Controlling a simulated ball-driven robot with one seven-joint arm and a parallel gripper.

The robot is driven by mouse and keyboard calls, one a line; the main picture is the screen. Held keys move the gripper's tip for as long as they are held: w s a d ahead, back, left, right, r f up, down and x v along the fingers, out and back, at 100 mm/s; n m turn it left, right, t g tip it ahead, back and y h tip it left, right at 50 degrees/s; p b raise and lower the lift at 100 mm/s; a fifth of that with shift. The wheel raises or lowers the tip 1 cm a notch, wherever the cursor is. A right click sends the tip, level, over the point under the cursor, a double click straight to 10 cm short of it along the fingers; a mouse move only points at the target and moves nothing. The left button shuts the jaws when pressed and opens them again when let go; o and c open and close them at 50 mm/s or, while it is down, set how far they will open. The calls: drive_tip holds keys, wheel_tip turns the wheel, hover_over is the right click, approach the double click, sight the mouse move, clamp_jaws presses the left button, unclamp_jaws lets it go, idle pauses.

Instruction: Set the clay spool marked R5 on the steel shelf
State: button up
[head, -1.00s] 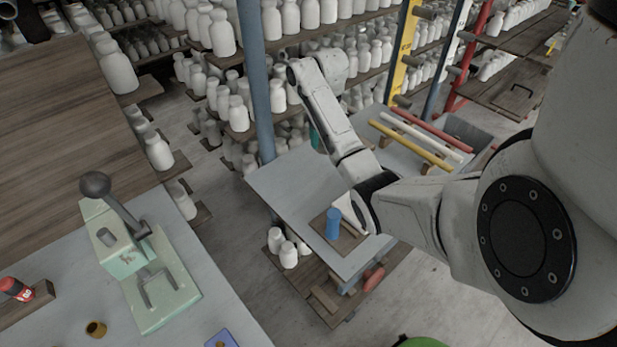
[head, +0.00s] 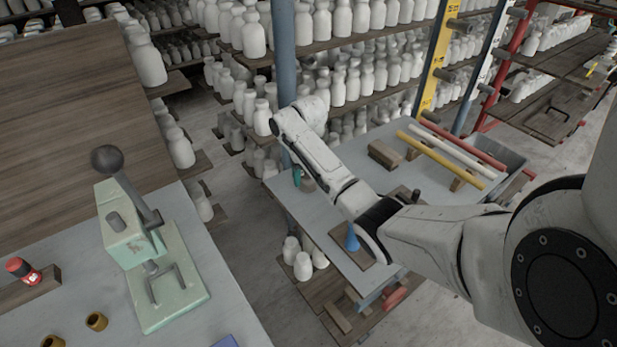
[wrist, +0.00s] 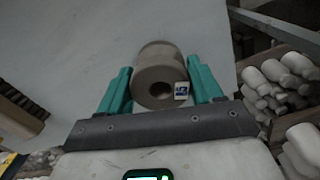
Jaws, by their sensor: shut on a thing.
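A grey-brown clay spool (wrist: 160,75) with a dark centre hole sits between the two teal fingers of my gripper (wrist: 160,85) in the wrist view. A small white and blue label is on its face, and its writing is too small to read. My gripper is shut on the spool. A pale grey surface, seemingly the steel shelf (wrist: 75,35), lies beyond it; the head view shows this surface (head: 322,217) under my arm. There, a teal finger (head: 297,177) shows at its far left end, with most of the gripper hidden. I cannot tell whether the spool touches the surface.
A blue object (head: 352,242) stands on a brown board beside my arm. A brown block (head: 385,154) and coloured rods (head: 440,155) lie farther back. White bottles (head: 345,85) fill the racks behind a blue post (head: 284,70). A green press (head: 160,265) stands front left.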

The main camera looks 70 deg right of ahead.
drive_tip(key=shift+f, duration=0.55)
drive_tip(key=shift+f, duration=0.15)
drive_tip(key=o, duration=1.2)
wheel_tip(320, 180, up, 11)
drive_tip(key=shift+f+p, duration=0.1)
drive_tip(key=shift+p, duration=1.05)
drive_tip(key=shift+r+p, duration=0.8)
